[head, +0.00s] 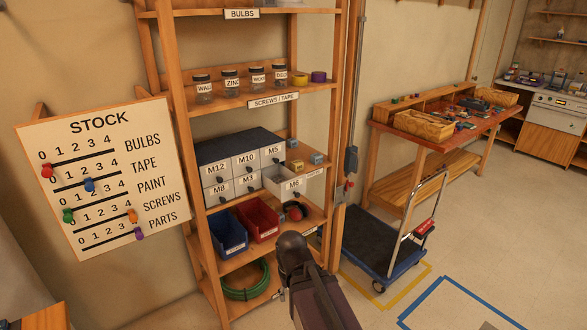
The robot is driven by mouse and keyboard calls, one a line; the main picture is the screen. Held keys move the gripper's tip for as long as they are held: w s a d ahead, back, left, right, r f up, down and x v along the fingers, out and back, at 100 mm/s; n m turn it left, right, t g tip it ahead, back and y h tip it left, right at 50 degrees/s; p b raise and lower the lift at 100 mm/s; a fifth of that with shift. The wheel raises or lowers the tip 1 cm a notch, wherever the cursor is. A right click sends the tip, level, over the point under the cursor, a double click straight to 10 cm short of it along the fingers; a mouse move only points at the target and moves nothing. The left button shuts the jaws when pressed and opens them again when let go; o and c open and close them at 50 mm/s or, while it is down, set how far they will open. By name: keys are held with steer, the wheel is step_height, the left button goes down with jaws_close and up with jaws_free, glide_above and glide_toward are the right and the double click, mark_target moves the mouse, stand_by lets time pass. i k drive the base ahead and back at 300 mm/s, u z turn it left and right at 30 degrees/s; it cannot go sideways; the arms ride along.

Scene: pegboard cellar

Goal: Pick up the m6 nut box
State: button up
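A grey drawer labelled M6 (291,187) is at the lower right of a small drawer cabinet (240,146) on the middle shelf. It sticks out from the cabinet front, with its top open; I cannot make out what is inside. My dark arm (318,290) rises from the bottom edge in front of the lower shelves. My gripper's fingers do not show.
A blue bin (228,232) and a red bin (259,219) stand below the drawers, with red ear defenders (295,211) beside them. A green hose coil (246,281) lies underneath. A flatbed cart (377,243) stands right of the shelf. Floor at lower right is mostly clear.

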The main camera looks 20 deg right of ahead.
mark_target(296, 166)
steer(key=z, duration=0.05)
steer(key=i, duration=1)
steer(key=u, duration=0.05)
